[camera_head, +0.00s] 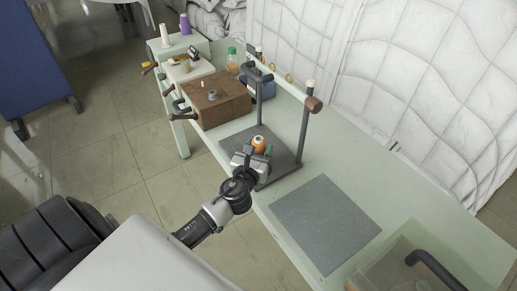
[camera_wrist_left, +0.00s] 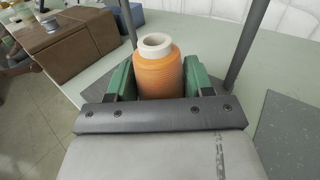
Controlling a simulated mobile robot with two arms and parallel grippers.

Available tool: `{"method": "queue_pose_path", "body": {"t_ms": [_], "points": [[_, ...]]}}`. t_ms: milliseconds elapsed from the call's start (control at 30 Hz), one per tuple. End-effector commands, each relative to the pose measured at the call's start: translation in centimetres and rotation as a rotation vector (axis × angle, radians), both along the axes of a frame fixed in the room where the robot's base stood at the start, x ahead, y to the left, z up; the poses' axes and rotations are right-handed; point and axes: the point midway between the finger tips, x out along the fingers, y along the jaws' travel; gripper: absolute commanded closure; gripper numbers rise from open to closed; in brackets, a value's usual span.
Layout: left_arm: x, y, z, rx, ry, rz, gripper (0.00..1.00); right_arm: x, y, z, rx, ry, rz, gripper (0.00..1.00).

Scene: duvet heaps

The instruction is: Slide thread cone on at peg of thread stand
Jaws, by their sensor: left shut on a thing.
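My left gripper (camera_head: 256,150) is shut on an orange thread cone (camera_head: 259,142) with a pale core. In the left wrist view the orange cone (camera_wrist_left: 158,72) stands roughly upright between green finger pads. The cone is over the dark base plate (camera_head: 285,161) of the thread stand, between its two upright posts. One post (camera_head: 304,134) carries a brown knob near its top. No peg shows under the cone; the gripper and cone hide that spot. I cannot tell whether the cone touches the base or a peg. My right gripper is in neither view.
A brown box (camera_head: 230,110) with a small spool on it stands beyond the stand. A grey mat (camera_head: 326,223) lies on the pale green table nearer me. A clear bin with a black handle (camera_head: 436,268) is at lower right. White and purple cones (camera_head: 185,24) stand far off.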

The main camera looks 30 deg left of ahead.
Motion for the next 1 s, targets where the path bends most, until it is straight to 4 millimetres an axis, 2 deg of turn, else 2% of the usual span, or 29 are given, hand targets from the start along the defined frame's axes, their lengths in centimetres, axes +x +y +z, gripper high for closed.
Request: {"method": "queue_pose_path", "body": {"t_ms": [967, 1000], "points": [[0.0, 0.0, -2.5, 0.000, 0.000, 0.000, 0.76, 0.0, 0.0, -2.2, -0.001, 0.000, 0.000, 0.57], [0.0, 0.0, -2.4, -0.001, -0.001, 0.000, 0.44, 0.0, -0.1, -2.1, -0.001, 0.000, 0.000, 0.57]]}}
